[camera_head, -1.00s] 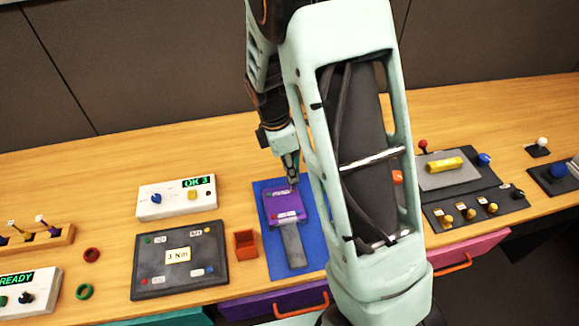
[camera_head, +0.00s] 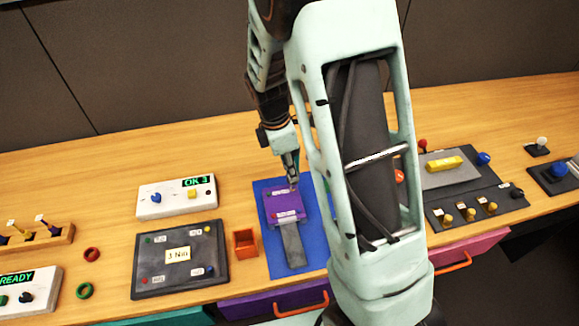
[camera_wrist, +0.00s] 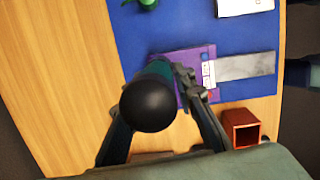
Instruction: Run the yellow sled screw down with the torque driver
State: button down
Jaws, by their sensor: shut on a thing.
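The purple sled block (camera_head: 283,203) lies on a blue mat (camera_head: 320,235), with a grey strip (camera_head: 292,245) running toward the front. In the wrist view the purple block (camera_wrist: 172,57) shows white labels and a blue dot. My gripper (camera_head: 292,174) points down over the block's far right part. It is shut on the torque driver, whose round black end (camera_wrist: 147,104) and teal body show in the wrist view. The driver's tip and the yellow sled screw are hidden, so I cannot tell whether they touch.
An orange-red open box (camera_head: 245,243) stands left of the mat. A driver rack (camera_head: 40,238) is at far left. Lever panels (camera_head: 458,188) are right of my arm.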

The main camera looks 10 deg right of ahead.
jog(key=shift+s+f+b, duration=0.15)
jog(key=shift+f+b, duration=0.15)
jog(key=shift+f, duration=0.2)
dwell(2.2)
jog(key=shift+r, duration=0.1)
notch_tip(320, 180, up, 6)
jog(key=p, duration=0.4)
jog(key=shift+p, duration=0.3)
dwell(1.0)
